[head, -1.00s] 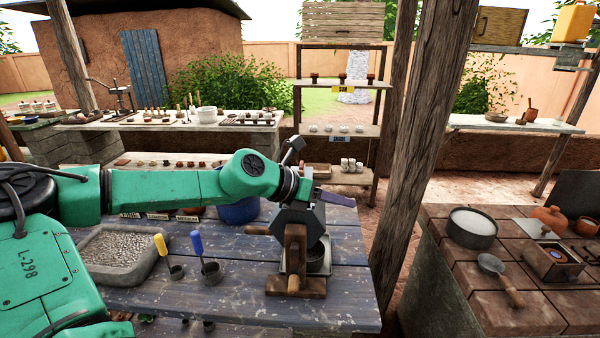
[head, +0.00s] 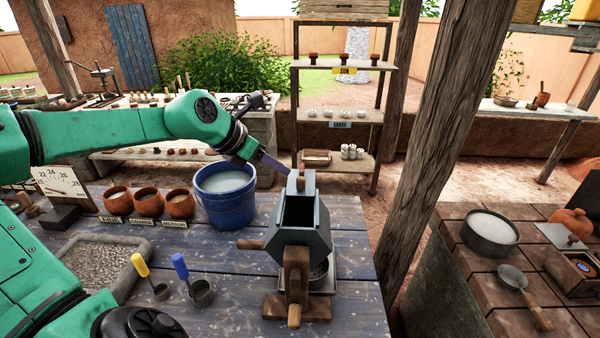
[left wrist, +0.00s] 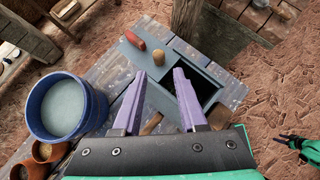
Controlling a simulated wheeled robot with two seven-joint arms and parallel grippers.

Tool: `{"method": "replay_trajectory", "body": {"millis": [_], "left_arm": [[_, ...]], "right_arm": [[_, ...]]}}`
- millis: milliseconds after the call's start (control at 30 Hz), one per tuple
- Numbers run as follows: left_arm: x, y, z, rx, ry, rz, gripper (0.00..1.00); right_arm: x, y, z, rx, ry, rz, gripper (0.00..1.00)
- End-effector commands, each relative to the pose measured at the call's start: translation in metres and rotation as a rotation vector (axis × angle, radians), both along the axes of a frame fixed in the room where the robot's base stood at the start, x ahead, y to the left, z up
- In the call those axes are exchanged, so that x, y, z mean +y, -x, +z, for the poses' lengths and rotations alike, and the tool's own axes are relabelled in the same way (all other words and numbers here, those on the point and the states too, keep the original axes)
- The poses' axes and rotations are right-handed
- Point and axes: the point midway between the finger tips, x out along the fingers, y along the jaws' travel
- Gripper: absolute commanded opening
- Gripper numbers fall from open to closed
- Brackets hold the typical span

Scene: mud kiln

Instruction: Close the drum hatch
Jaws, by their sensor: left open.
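The grey drum (head: 308,250) sits on a wooden stand on the blue plank table, its dark mouth open at the top. A grey hatch plate (head: 308,183) with a wooden knob (head: 300,186) stands at the far side of the mouth. A small green and black part shows at that view's right edge, perhaps my right gripper (left wrist: 288,139).
A blue bucket (head: 225,195) stands left of the drum, with clay pots (head: 148,202) farther left. A gravel tray (head: 90,262) and two small scoops (head: 202,292) are nearer. A wooden post (head: 435,150) rises at the right, before a brick counter (head: 470,285).

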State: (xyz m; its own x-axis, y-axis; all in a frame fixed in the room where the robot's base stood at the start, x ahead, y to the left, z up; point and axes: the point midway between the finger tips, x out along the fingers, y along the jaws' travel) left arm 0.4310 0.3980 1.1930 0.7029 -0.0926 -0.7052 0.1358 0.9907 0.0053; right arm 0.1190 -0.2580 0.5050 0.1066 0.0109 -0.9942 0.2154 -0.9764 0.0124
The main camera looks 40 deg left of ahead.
Motion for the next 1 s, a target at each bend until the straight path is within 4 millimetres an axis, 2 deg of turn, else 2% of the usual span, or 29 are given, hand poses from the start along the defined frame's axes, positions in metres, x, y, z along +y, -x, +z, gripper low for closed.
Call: {"method": "replay_trajectory", "body": {"millis": [33,167,267,400,600,867,900,967,1000], "left_arm": [[-0.002,-0.009,-0.006,0.008,0.004,-0.002,0.41],[-0.005,-0.031,-0.030,0.008,0.004,-0.001,0.41],[-0.006,-0.045,-0.045,0.006,0.003,-0.001,0.41],[-0.008,-0.062,-0.063,0.004,0.002,0.000,0.41],[-0.010,-0.075,-0.075,0.000,0.002,0.001,0.41],[-0.010,-0.077,-0.077,-0.002,0.003,0.001,0.41],[-0.010,-0.077,-0.077,-0.002,0.003,0.001,0.38],[-0.010,-0.077,-0.077,-0.002,0.002,0.001,0.15],[-0.010,-0.077,-0.076,-0.002,0.002,0.001,0.00]], "right_arm": [[-0.005,0.009,0.010,0.013,0.007,-0.002,0.50],[-0.014,0.021,0.019,0.034,0.021,-0.004,0.50],[-0.014,0.019,0.023,0.030,0.021,-0.004,0.50],[-0.008,0.006,0.026,0.010,0.011,-0.004,0.50],[0.004,0.002,0.027,0.002,-0.005,-0.004,0.50],[0.002,0.006,0.027,0.009,-0.002,-0.003,0.50],[0.001,0.006,0.027,0.009,-0.002,-0.003,0.50],[0.001,0.006,0.027,0.008,-0.002,-0.003,0.50],[0.000,0.006,0.027,0.009,0.000,-0.003,0.50]]}}
